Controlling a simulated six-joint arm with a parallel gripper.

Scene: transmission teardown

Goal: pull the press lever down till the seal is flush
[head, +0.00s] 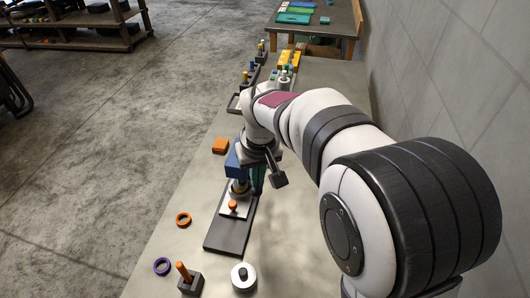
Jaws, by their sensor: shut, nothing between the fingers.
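The press stands on a dark base plate (228,238) on the bench, with a blue head (236,161) and a teal upright (259,180) behind. A brass-coloured round part (239,188) sits under the head, above a white block (230,212). An orange knob (233,205) shows in front of the white block; I cannot tell if it belongs to the lever. My gripper (257,156) is shut and empty at the press head, its fingertips largely hidden. A dark bar with a square end (279,181) sticks out beside it. The seal and its seating are not clear.
An orange ring (183,220), a purple ring (162,266), a dark block with an orange peg (190,281) and a white round part (243,276) lie near the front. An orange block (220,146) lies left of the press. A wall runs along the right.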

